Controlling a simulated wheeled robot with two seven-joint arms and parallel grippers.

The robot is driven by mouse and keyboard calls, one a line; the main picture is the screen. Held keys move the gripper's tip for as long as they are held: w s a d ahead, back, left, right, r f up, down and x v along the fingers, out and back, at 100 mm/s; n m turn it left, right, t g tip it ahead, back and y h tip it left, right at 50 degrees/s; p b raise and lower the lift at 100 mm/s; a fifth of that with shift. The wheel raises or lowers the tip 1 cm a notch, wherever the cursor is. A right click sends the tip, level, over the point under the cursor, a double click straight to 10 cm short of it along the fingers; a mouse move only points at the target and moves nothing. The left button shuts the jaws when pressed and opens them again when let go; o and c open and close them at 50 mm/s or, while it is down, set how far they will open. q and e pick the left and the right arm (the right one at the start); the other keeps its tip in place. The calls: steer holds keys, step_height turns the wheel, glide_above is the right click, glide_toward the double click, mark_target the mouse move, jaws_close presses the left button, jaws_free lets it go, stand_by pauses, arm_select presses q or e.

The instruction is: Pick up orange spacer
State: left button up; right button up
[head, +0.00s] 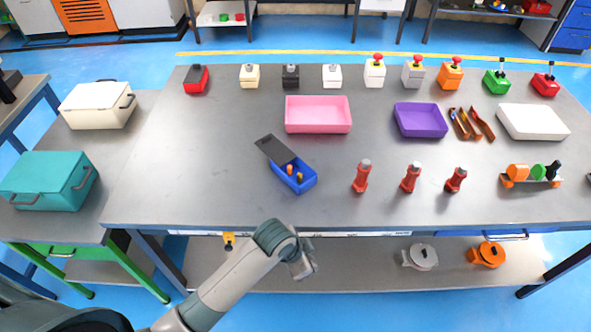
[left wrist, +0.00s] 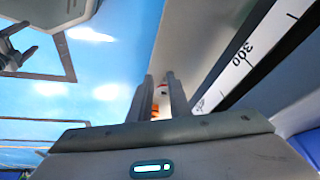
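Small orange pieces (head: 289,169) stand in an open blue box (head: 300,184) with a dark lid, near the table's middle. Orange round parts (head: 517,171) sit on a small rack at the right. I cannot tell which one is the orange spacer. My left gripper (head: 304,266) is in front of the table's front edge, well away from both. In the left wrist view my left gripper (left wrist: 160,76) has its two fingers apart. A small orange and white thing (left wrist: 156,108) shows between them, seemingly beyond them; what it is is unclear. My right gripper is not in view.
A pink tray (head: 318,128), a purple tray (head: 421,133) and several red bottle-like parts (head: 361,176) stand on the grey table (head: 200,170). Several switches line the back. A ruler strip (left wrist: 235,72) runs along the front edge. The table's left front is clear.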

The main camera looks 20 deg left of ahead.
arm_select(q)
steer(key=w+d+r+m, duration=0.2)
steer(key=w+r+m, duration=0.15)
steer(key=r, duration=0.35)
steer(key=w+d+r+m, duration=0.2)
steer(key=r+m, duration=0.3)
steer(key=r, duration=0.3)
steer(key=w+a+r+m+y, duration=0.6)
steer(key=w+a+r, duration=0.4)
steer(key=r, duration=0.4)
steer(key=shift+a+m+y+p, duration=0.15)
steer(key=shift+m+y+p, duration=0.25)
steer(key=shift+m, duration=0.35)
steer(key=shift+w+f, duration=0.1)
steer(key=p, duration=0.3)
glide_above(290, 168)
steer(key=s+d, duration=0.2)
step_height(290, 168, down, 10)
steer(key=shift+w+f, duration=0.1)
steer(key=shift+f, duration=0.1)
steer(key=shift+w+a+f, duration=0.1)
steer(key=shift+f, duration=0.2)
